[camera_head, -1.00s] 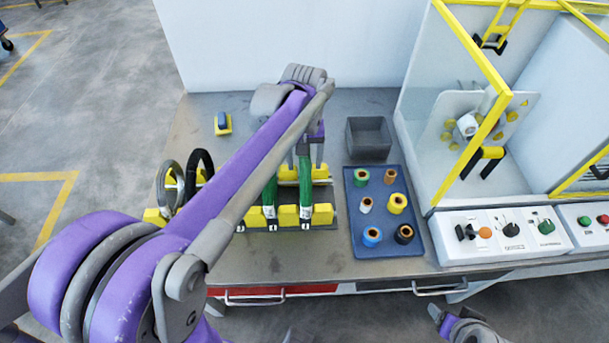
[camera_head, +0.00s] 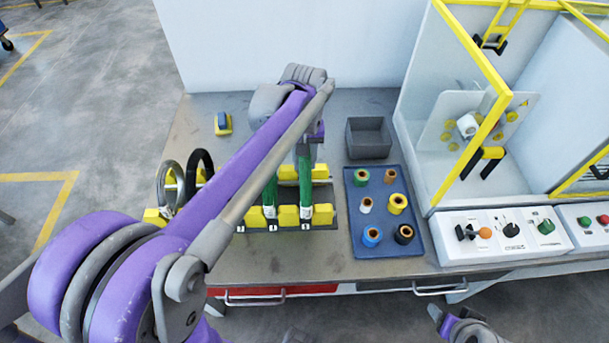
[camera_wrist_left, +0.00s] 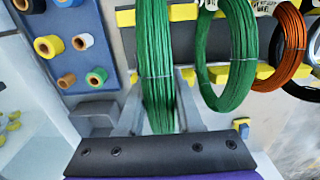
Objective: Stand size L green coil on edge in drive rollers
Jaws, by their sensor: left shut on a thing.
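Two green coils stand on edge in the yellow-blocked rack on the bench in the head view: the left one (camera_head: 270,196) and the right one (camera_head: 304,180). My left gripper (camera_head: 312,152) is over the right one, partly hidden by its own wrist. In the left wrist view its fingers (camera_wrist_left: 158,100) are on both sides of this green coil (camera_wrist_left: 155,50), shut on it; the other green coil (camera_wrist_left: 213,85) hangs free beside it. Size tags are too small to read. Part of my right arm (camera_head: 455,325) shows at the bottom; its jaws are unclear.
A blue tray (camera_head: 383,246) with several small spools and a grey bin (camera_head: 369,138) stand right of the rack. A yellow-framed enclosure (camera_head: 475,70) with rollers is further right, behind a control panel (camera_head: 500,240). Black and grey coils (camera_head: 201,160) stand at the rack's left.

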